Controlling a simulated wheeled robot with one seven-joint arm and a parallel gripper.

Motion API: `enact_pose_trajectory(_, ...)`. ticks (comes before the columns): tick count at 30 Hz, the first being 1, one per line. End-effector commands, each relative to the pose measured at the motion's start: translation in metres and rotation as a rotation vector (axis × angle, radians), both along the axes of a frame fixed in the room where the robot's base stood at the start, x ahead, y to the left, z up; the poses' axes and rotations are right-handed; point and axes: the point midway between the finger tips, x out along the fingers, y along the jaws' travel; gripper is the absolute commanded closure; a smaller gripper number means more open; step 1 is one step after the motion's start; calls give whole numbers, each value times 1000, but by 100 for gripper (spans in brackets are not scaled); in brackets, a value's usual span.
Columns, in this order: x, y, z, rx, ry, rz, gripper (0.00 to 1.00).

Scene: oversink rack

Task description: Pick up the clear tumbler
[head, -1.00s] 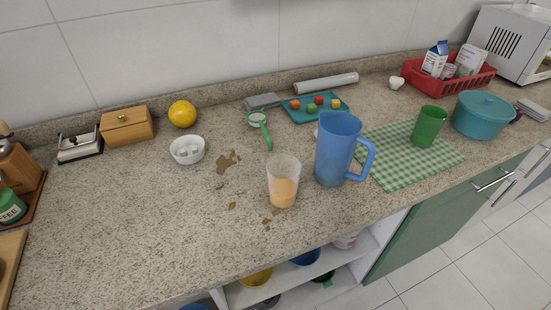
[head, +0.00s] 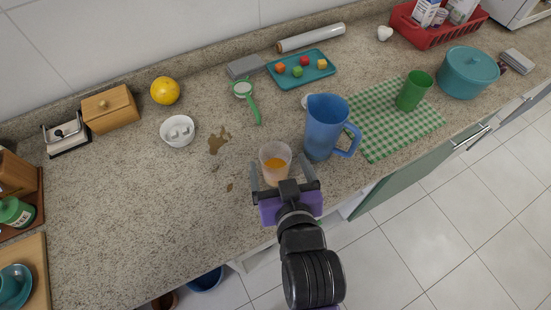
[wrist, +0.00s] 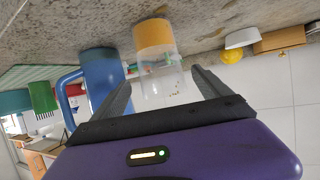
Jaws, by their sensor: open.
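The clear tumbler (head: 274,160) stands on the counter near its front edge, with orange liquid in its lower part. My gripper (head: 283,178) is open at the tumbler's near side, and its fingers partly hide the tumbler in the head view. In the wrist view, which is upside down, the tumbler (wrist: 160,62) shows ahead, between the lines of the two open fingers (wrist: 163,88). I cannot tell whether the fingers touch it.
A blue pitcher (head: 324,128) stands close to the tumbler's right. A green cup (head: 414,91) stands on a checkered cloth (head: 378,142) further right. A white bowl (head: 177,131) and brown stains (head: 218,140) lie to the left. The front left counter is clear.

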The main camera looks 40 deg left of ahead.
Motion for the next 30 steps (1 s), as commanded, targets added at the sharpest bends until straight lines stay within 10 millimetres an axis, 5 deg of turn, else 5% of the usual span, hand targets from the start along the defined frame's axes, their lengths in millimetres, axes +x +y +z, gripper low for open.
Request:
enact_pose_trajectory(13, 28, 39, -20, 0, 0, -1, 13)
enact_pose_trajectory(23, 32, 44, -24, 1, -1, -2, 13)
enact_pose_trajectory(30, 32, 44, -24, 1, -1, -2, 56)
